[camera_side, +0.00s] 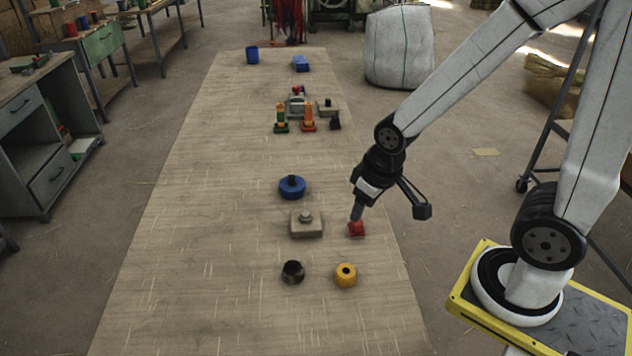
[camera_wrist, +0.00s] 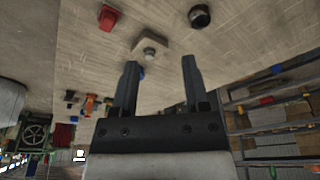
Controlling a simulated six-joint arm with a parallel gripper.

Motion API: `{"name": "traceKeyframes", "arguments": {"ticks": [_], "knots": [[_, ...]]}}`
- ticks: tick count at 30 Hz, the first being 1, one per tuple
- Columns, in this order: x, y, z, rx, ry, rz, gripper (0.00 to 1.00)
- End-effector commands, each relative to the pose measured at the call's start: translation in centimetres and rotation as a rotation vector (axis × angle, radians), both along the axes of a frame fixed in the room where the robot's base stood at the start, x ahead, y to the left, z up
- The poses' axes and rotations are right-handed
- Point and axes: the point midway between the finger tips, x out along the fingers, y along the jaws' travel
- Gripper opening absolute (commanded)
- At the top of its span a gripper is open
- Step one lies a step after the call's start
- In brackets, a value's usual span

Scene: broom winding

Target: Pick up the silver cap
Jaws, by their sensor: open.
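A grey square block (camera_side: 307,230) lies on the long table, with a small round silver-grey piece (camera_side: 305,215) on its top that looks like the silver cap. In the wrist view the block (camera_wrist: 164,46) and the silver piece (camera_wrist: 149,53) show just beyond my fingertips. My gripper (camera_side: 357,214) is to the right of the block in the side view, pointing down by a red piece (camera_side: 356,230); whether it touches that piece I cannot tell. In the wrist view my gripper (camera_wrist: 158,60) has its two fingers apart with nothing between them.
A blue disc (camera_side: 292,187) lies behind the block. A dark ring (camera_side: 293,272) and a yellow cylinder (camera_side: 346,275) stand in front. Orange and green parts (camera_side: 295,120) cluster farther back, with a blue cup (camera_side: 252,55) at the far end. The table's left side is clear.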

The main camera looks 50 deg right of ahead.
Motion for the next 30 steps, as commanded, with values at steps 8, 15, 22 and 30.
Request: {"name": "traceKeyframes", "arguments": {"ticks": [8, 15, 22, 30], "knots": [[0.0, 0.0, 0.0, 0.0, 0.0, 0.0, 0.59], [0.0, 0.0, 0.0, 0.0, 0.0, 0.0, 1.0], [0.0, 0.0, -0.1, 0.004, 0.006, -0.007, 1.0], [-0.2, -0.1, -1.7, 0.069, 0.109, -0.136, 1.0]]}}
